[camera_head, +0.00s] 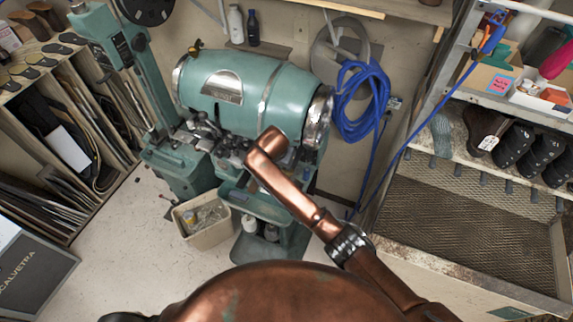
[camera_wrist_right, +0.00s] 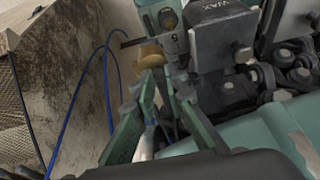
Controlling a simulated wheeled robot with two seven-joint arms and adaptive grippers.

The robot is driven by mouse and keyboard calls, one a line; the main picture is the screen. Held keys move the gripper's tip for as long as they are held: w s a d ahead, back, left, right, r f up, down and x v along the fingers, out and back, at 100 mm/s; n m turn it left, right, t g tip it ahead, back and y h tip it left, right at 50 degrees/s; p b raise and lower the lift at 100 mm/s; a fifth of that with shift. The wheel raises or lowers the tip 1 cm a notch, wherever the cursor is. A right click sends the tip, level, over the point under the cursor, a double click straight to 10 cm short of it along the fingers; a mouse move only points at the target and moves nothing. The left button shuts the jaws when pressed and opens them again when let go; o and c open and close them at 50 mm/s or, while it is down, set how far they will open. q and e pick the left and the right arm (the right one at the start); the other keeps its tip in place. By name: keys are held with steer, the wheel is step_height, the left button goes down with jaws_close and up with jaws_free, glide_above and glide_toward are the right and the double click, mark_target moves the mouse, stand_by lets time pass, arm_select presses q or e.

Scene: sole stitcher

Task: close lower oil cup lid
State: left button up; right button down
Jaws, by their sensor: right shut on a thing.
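The teal stitcher (camera_head: 240,90) stands against the back wall. In the right wrist view, a small rounded brass-coloured piece (camera_wrist_right: 150,56), which looks like the lower oil cup lid, sits among the machine's dark metal parts. My right gripper (camera_wrist_right: 166,82) has its green fingers close together, with their tips right at this piece and shut on it. The exact contact is partly hidden by the fingers. In the head view my copper right arm reaches to the machine's front and hides the gripper and lower cup. A brass fitting (camera_head: 195,47) shows on top of the machine. My left gripper is not in view.
A blue hose (camera_head: 362,100) hangs on the wall at right. A bin (camera_head: 203,236) stands below the machine. A mesh-topped bench (camera_head: 470,235) is at right.

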steer(key=shift+f, duration=0.2)
stand_by(0.4)
steer(key=c, duration=1.9)
jaws_free()
steer(key=shift+c, duration=0.2)
steer(key=shift+r, duration=0.15)
steer(key=v, duration=0.7)
steer(key=shift+a+r, duration=0.15)
steer(key=shift+a, duration=0.1)
